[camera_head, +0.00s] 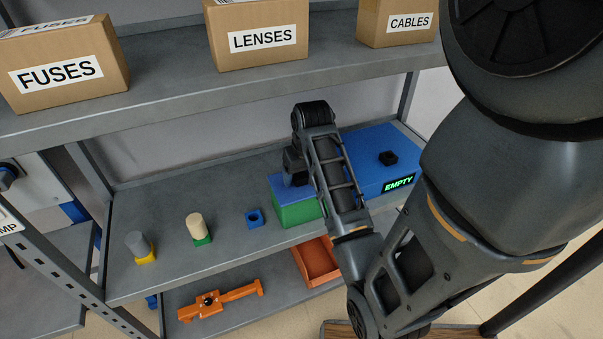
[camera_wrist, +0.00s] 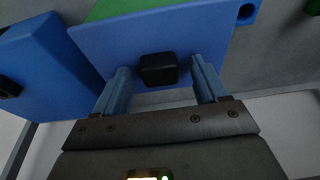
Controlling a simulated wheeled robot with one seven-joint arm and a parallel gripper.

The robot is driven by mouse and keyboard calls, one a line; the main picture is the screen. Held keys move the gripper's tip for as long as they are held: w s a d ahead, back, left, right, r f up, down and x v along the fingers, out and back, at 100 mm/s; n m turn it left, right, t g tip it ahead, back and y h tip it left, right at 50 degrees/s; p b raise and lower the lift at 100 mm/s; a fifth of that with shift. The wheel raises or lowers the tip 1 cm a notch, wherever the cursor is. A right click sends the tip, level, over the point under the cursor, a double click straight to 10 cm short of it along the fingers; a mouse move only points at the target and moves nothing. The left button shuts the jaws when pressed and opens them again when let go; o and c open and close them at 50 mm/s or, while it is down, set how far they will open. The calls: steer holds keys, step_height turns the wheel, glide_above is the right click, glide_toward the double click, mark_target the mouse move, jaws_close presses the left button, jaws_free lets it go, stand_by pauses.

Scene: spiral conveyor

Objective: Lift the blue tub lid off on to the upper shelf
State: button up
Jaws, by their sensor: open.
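A green tub (camera_head: 297,214) with a blue lid (camera_head: 277,182) stands on the middle shelf. The lid shows large in the wrist view (camera_wrist: 120,40), with its black knob (camera_wrist: 158,69). My gripper (camera_head: 297,178) is over this lid. In the wrist view its open fingers (camera_wrist: 160,75) stand either side of the knob, with a gap on each side. A larger blue tub (camera_head: 375,187) with a black knob (camera_head: 388,158) and a lit EMPTY sign (camera_head: 398,183) stands to the right. My arm hides part of both tubs in the head view.
The upper shelf (camera_head: 170,93) holds boxes marked FUSES (camera_head: 60,70), LENSES (camera_head: 262,38) and CABLES (camera_head: 405,22), with bare room between them. Left of the green tub are a blue block (camera_head: 254,218) and two pegs on bases (camera_head: 196,228). An orange tool (camera_head: 220,300) lies below.

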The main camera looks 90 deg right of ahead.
steer(key=c, duration=1.3)
steer(key=shift+r, duration=1.4)
